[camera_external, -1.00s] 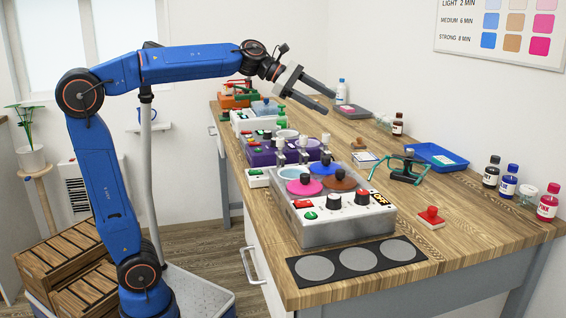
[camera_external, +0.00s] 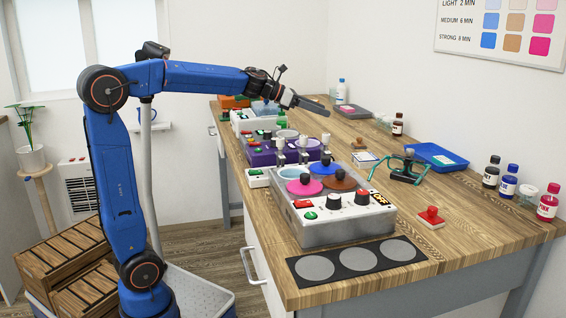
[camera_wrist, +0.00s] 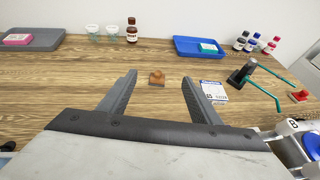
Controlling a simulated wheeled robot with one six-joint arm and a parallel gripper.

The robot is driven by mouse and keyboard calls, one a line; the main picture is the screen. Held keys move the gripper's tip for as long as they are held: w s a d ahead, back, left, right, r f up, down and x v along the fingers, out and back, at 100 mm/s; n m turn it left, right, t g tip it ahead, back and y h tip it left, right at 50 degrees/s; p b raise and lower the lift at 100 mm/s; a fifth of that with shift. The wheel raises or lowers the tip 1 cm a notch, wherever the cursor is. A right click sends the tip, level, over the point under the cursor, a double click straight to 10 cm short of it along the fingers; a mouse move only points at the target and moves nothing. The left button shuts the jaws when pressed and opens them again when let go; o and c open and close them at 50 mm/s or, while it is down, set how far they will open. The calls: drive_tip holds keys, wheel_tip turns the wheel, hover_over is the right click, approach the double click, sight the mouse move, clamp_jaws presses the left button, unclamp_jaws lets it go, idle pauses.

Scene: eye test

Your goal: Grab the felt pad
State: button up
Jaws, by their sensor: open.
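I cannot tell for certain which thing is the felt pad. A pink block (camera_wrist: 17,38) lies in a grey tray (camera_wrist: 45,41) at the far left of the wrist view. A teal block (camera_wrist: 208,47) lies in a blue tray (camera_wrist: 183,43) farther right. My gripper (camera_wrist: 160,80) is open and empty, with both fingers pointing over the bench. A small brown wooden block (camera_wrist: 156,77) shows between its fingertips, apart from them. In the external view my gripper (camera_external: 312,105) is above the bench, left of the grey tray (camera_external: 362,113).
A white card (camera_wrist: 214,92), teal-armed glasses on a dark stand (camera_wrist: 245,72) and a red stamp (camera_wrist: 299,95) lie to the right. Bottles (camera_wrist: 132,32) stand at the back. Machines with knobs (camera_external: 335,215) line the bench's left side. Bare wood (camera_external: 470,210) shows at the right.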

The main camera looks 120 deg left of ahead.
approach(359, 139)
drive_tip(key=x, duration=0.5)
drive_tip(key=shift+s+a+f, duration=0.1)
drive_tip(key=shift+a+f, duration=0.1)
drive_tip(key=shift+a, duration=0.3)
drive_tip(key=shift+x, duration=2.6)
drive_tip(key=shift+s+f, duration=0.1)
drive_tip(key=c, duration=1)
drive_tip(key=shift+c, duration=0.2)
